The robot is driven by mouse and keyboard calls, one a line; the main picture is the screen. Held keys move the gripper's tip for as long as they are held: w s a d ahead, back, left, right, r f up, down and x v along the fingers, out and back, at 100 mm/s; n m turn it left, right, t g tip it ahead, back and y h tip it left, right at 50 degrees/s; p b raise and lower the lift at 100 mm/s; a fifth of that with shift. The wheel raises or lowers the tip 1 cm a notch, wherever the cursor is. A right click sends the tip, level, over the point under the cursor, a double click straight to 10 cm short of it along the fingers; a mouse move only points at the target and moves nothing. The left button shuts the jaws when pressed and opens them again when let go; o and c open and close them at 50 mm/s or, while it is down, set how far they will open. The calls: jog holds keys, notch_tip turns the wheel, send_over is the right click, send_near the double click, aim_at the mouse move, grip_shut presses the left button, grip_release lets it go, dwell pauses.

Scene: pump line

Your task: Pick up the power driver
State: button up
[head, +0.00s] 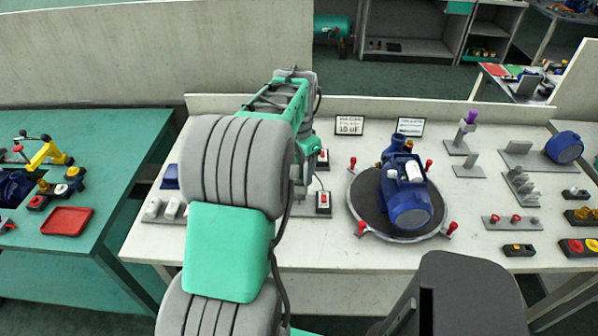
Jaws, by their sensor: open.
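I cannot clearly pick out the power driver in the head view; it may be hidden behind my arm. A yellow and black tool-like object (50,154) lies on the green table at the left, but I cannot tell what it is. My arm reaches up and forward over the pale workbench (345,275). My gripper (299,188) is open and points down over the bench, left of the blue pump. My own arm covers most of it, and no held object shows.
A blue pump (408,200) sits on a round dark turntable (360,215) with red-capped clamps. Small red-button boxes (323,203) stand beside my gripper. Grey fixtures (521,187) fill the bench's right side. A red tray (67,221) lies on the green table.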

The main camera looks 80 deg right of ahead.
jog(key=shift+c, duration=0.5)
grip_shut()
